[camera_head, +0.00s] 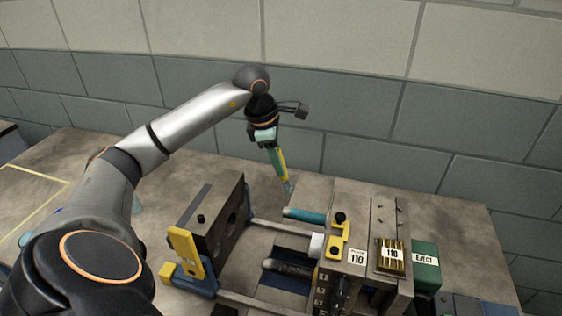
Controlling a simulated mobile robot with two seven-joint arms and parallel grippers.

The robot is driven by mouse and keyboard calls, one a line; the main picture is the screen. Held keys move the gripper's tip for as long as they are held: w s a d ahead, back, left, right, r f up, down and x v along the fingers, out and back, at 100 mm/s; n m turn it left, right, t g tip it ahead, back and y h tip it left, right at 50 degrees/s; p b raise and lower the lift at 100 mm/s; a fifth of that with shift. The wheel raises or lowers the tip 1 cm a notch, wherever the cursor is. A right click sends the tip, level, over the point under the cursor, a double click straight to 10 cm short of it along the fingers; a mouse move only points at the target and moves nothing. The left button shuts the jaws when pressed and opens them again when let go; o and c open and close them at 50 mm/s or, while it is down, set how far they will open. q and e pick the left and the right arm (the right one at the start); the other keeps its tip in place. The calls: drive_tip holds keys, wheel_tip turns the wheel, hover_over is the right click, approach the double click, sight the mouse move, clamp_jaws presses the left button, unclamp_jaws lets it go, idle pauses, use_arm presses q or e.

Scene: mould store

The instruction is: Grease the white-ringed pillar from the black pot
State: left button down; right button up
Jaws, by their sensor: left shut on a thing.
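My left gripper (266,139) is shut on a brush (279,164) with a teal and yellow handle. The brush hangs slightly tilted, its pale tip (289,187) pointing down above the bench behind the mould. A short white cylinder (316,245), perhaps the white ring, sits at the left face of the right mould half (376,222). A dark pillar (288,268) and a teal-sleeved pillar (304,215) also point left from that half. The brush tip appears apart from them. I cannot make out a black pot. My right gripper is out of view.
The left mould half (212,220) carries a yellow clamp (185,252); rails (282,232) run between the halves. A green EJECT block (426,268) stands at right. A block wall (350,110) closes the back. Bare bench (450,225) shows at the back right.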

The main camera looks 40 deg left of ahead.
sight(278, 149)
use_arm(q)
drive_tip(key=shift+r+p, duration=1)
drive_tip(key=shift+r, duration=0.75)
